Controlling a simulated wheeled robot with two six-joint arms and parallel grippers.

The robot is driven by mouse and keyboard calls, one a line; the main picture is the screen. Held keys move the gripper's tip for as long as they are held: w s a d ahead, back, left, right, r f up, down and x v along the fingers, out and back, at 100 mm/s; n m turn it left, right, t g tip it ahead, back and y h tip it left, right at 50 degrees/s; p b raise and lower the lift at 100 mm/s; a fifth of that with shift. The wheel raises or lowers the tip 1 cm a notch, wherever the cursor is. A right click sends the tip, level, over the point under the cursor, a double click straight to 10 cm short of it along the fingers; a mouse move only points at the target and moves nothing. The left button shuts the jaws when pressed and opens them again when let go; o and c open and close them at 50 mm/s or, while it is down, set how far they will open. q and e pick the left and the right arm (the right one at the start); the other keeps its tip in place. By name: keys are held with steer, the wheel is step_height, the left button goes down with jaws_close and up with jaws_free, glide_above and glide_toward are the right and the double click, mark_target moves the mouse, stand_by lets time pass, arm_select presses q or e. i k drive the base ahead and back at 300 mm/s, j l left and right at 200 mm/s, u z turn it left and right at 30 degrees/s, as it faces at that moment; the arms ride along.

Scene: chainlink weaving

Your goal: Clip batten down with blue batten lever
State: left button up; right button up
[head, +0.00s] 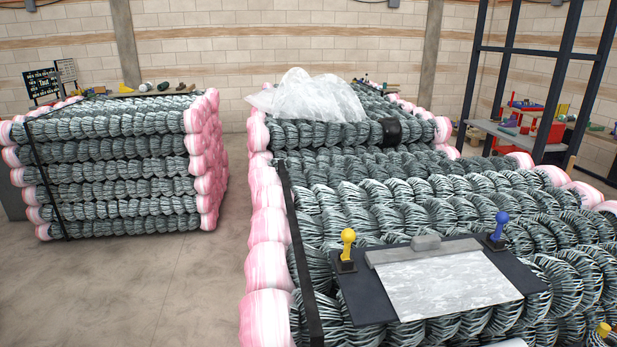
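The blue batten lever (497,232) stands upright on a dark base at the back right corner of a dark board (360,295). A grey bar (400,253), which looks like the batten, lies across the back edge of a pale mottled sheet (447,284) on this board. A raised grey block (426,242) sits at the bar's middle. A yellow lever (347,245) stands upright on a dark base at the board's left. I cannot tell whether the batten is clamped. Neither of my grippers is in view.
The board rests on bundled mesh rolls (440,215) with pink wrapped ends. Another strapped stack (110,165) stands at left, with bare floor (150,290) before it. Clear plastic (308,97) lies on the rear rolls. A dark rack (540,80) stands right. A yellow knob (603,329) shows lower right.

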mark_target(503, 217)
steer(key=z, duration=1.25)
steer(key=l+u, duration=0.7)
steer(key=u, duration=0.15)
steer(key=l+u, duration=0.4)
